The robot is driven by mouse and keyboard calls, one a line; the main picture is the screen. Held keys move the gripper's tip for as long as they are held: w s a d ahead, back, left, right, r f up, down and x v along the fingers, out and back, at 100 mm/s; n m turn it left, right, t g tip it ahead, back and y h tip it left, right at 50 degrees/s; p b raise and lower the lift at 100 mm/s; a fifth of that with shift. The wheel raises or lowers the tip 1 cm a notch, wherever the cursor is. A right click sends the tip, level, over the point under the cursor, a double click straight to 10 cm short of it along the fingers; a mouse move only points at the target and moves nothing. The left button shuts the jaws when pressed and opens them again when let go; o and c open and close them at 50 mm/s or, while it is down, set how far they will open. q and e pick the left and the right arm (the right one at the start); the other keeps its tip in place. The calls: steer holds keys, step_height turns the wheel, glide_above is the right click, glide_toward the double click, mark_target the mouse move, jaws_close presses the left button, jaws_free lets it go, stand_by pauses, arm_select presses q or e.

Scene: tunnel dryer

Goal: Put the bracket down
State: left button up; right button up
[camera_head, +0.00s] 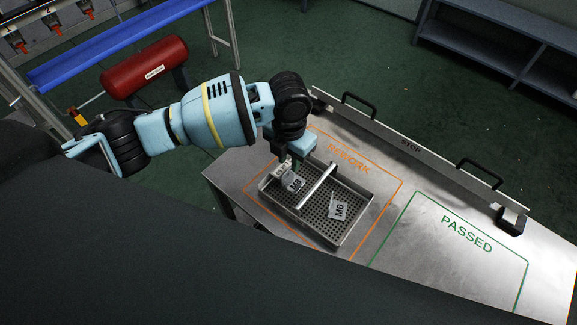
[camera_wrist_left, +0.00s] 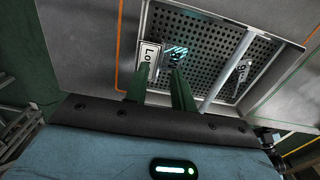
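A perforated metal tray (camera_head: 352,237) sits in the orange REWORK outline, with a raised bar (camera_head: 317,186) across it. A grey bracket marked M8 (camera_head: 294,183) is in the tray's left part, just below my left gripper (camera_head: 289,164). In the left wrist view the two green fingers (camera_wrist_left: 158,80) stand apart with a gap between them; the bracket (camera_wrist_left: 175,53) shows at the tip of the right finger, and I see no clear grip on it. A second piece marked M6 (camera_head: 338,208) lies right of the bar. My right gripper is out of view.
A white label (camera_wrist_left: 150,57) is by the tray's left end. The green PASSED outline (camera_head: 466,235) to the right is empty. A rail marked STOP (camera_head: 411,145) with black handles runs along the table's back edge.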

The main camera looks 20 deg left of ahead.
mark_target(289, 169)
arm_select(q)
step_height(289, 169, up, 7)
stand_by(0.3)
